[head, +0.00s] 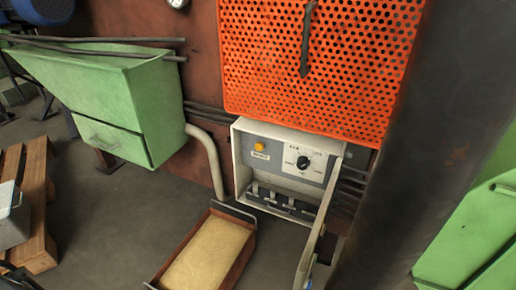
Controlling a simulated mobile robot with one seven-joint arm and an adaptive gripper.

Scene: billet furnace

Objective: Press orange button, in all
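The orange button (260,146) is small and round. It sits on the upper left of the grey panel face of a white control box (237,160), above a small white label (260,156). A black rotary knob (303,162) on a white dial plate is to its right. Several switches or breakers (282,200) line the lower part of the box. The box's door (319,222) hangs open on the right side. Nothing covers the button. My gripper is not in this view, so its distance from the button does not show.
An orange perforated guard (320,60) is directly above the box. A tray of yellowish grains (208,255) stands below it, to the left. A green cabinet (110,105) and a wooden pallet (35,195) are at left. A dark column (430,120) and green panel (480,235) are at right.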

